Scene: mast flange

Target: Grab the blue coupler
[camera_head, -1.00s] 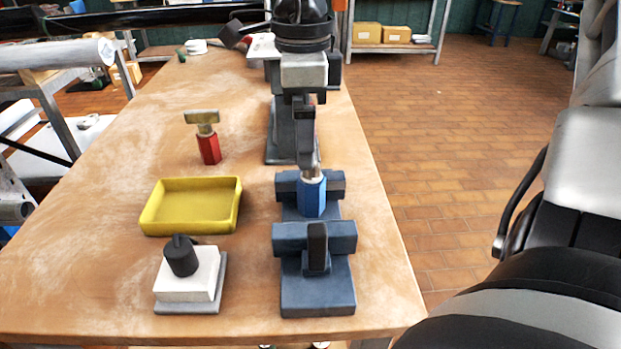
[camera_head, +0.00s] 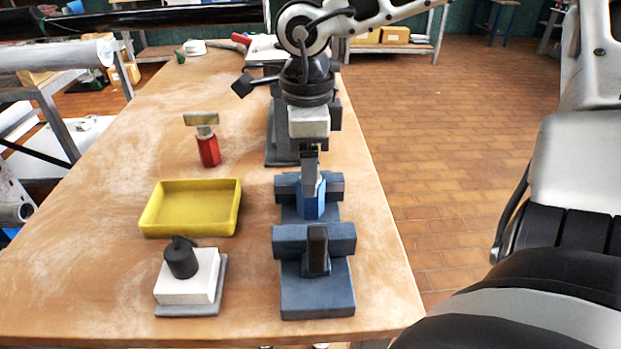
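The blue coupler (camera_head: 314,207) is a blue hexagonal piece standing upright in the dark blue-grey vise (camera_head: 316,290), between its two jaws. My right gripper (camera_head: 311,183) points straight down from above, with its finger at the coupler's upper part and covering some of it. The fingers line up edge-on, so their gap and any grip on the coupler are hidden. My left gripper is not in view.
A yellow tray (camera_head: 190,232) lies left of the vise. A red-bodied piece with a brass top (camera_head: 208,150) stands behind it. A white block with a black knob (camera_head: 187,289) sits in front. A grey metal stand (camera_head: 281,146) is behind the vise.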

